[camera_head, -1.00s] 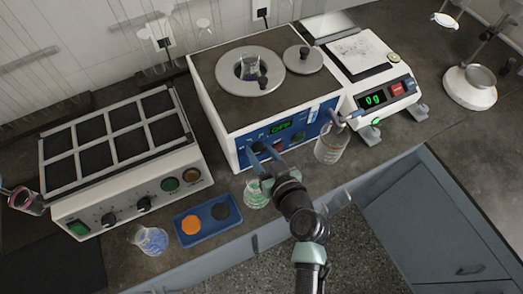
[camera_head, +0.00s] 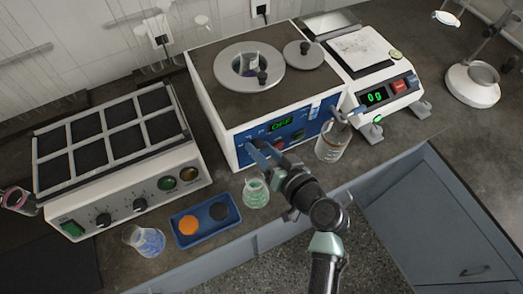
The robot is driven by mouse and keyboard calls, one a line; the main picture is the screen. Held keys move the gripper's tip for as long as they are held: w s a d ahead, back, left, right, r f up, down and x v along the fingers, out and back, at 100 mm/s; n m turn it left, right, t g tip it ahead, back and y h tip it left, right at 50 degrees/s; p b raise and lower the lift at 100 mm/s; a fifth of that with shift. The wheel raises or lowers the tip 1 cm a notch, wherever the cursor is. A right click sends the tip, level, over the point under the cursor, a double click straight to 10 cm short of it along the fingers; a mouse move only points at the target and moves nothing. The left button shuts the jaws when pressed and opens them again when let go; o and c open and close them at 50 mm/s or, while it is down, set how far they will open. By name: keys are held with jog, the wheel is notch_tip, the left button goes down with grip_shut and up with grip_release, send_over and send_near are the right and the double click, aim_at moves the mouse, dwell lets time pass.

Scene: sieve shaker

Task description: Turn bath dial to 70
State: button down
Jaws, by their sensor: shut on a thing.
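The water bath (camera_head: 220,88) is a white box with a brown top and a blue front panel. Its green display (camera_head: 282,125) reads OFF. My gripper (camera_head: 252,147) reaches the left part of the panel from the front right. Its blue fingers are shut on the bath dial, which they hide, so I cannot read the dial's setting. A red button (camera_head: 279,144) shows to the right of the fingers.
A flask with green marks (camera_head: 256,192) stands below my gripper, beside a blue tray (camera_head: 184,236) with orange and dark discs. A bottle (camera_head: 332,143) stands at the panel's right, near a balance (camera_head: 358,62). A block heater (camera_head: 135,180) is at left.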

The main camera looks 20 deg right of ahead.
jog(key=m+y+b, duration=0.1)
jog(key=m, duration=0.1)
jog(key=m+y+b, duration=0.1)
jog(key=m, duration=0.1)
jog(key=shift+d+f+t, duration=0.2)
jog(key=shift+t, duration=0.1)
jog(key=m+y+b, duration=0.1)
jog(key=m, duration=0.1)
jog(key=m+t+y+b, duration=0.1)
jog(key=m, duration=0.1)
jog(key=shift+d+f+m+y+b, duration=0.1)
jog(key=shift+f+m+y+b, duration=0.05)
jog(key=shift+m+y+b, duration=0.25)
jog(key=m+t, duration=0.1)
jog(key=m, duration=0.2)
jog(key=m+t+b, duration=0.1)
jog(key=m, duration=0.2)
jog(key=shift+f+t+y, duration=0.2)
jog(key=shift+t+y, duration=0.1)
jog(key=m+t, duration=0.1)
jog(key=m, duration=0.2)
jog(key=m+t+h, duration=0.1)
jog(key=m, duration=0.2)
jog(key=shift+m+b, duration=0.3)
jog(key=shift+m+t, duration=0.3)
jog(key=shift+c, duration=2.1)
grip_release()
